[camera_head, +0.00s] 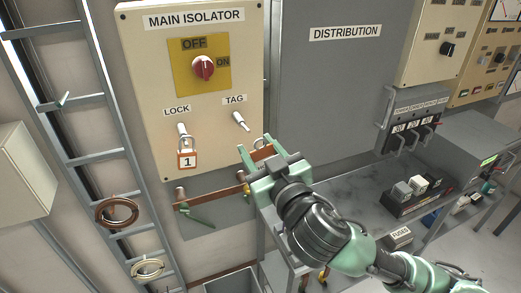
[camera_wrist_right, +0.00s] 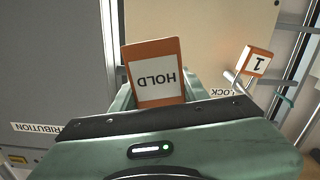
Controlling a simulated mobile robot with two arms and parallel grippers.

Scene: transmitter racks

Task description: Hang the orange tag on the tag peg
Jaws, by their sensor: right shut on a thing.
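The orange tag (camera_wrist_right: 153,62) has a white face reading HOLD, upside down in the right wrist view. My right gripper (camera_head: 256,146) is shut on it; in the head view only a sliver of orange shows between the fingers. The tag peg (camera_head: 240,121) is a pale bare rod sticking out below the TAG label (camera_head: 235,100) on the cream main isolator panel (camera_head: 145,75). My gripper is just below and to the right of the peg in the head view, apart from it in the picture. The left gripper is not in view.
A padlock marked 1 (camera_head: 187,159) hangs on the lock peg left of the tag peg. A brown bar (camera_head: 208,200) with hooks and a green item is below the panel. A grey distribution cabinet (camera_head: 330,90) stands right, above a grey bench (camera_head: 345,185).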

